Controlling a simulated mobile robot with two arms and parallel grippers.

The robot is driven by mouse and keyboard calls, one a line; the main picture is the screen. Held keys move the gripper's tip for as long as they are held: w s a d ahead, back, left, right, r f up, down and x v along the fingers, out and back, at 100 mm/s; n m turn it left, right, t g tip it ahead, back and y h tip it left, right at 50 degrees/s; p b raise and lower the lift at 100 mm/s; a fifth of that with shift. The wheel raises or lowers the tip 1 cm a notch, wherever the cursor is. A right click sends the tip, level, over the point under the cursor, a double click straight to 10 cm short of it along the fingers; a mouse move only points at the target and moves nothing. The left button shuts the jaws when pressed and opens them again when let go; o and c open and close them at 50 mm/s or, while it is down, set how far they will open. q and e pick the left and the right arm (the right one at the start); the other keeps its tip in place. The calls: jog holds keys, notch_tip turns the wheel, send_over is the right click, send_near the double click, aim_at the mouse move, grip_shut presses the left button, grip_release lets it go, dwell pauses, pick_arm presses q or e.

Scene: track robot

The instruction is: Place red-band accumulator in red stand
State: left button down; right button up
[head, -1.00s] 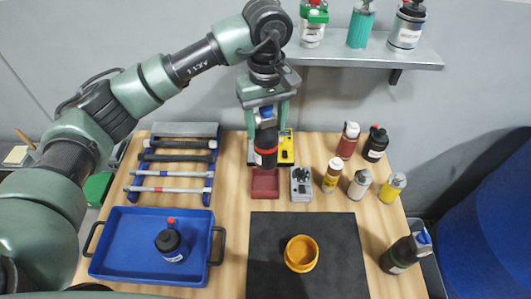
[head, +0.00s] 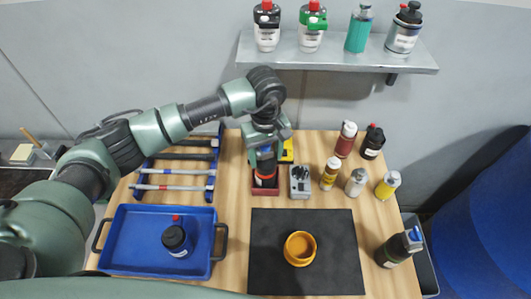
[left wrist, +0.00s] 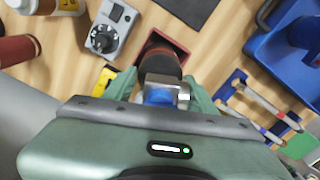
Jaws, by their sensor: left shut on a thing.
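The red-band accumulator (head: 265,180) is a dark bottle with a red band and a blue top. It is upright in my left gripper (head: 265,152), which is shut on its upper part. Its lower end is at the red stand (head: 268,192), inside the outline of the stand's square opening. The left wrist view also shows the accumulator (left wrist: 160,62) reaching into the red stand (left wrist: 179,45). Whether it rests on the stand's floor is hidden. My right gripper does not show.
A grey device with a knob (head: 300,183) stands right beside the stand. Several bottles stand farther right, including a yellow-brown one (head: 330,174). A blue tray (head: 140,240) lies at front left, and a black mat (head: 335,270) holds an orange ring (head: 300,248). A shelf (head: 340,55) is behind.

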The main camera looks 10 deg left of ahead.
pick_arm(q)
jog(key=c, duration=0.9)
grip_release()
jog(key=shift+f, duration=0.15)
jog(key=o, duration=0.4)
jog(key=shift+r, duration=0.35)
notch_tip(320, 180, up, 10)
jog(key=b, duration=0.3)
jog(key=shift+r+b, duration=0.25)
jog(key=shift+b, duration=0.05)
jog(key=shift+r, duration=0.6)
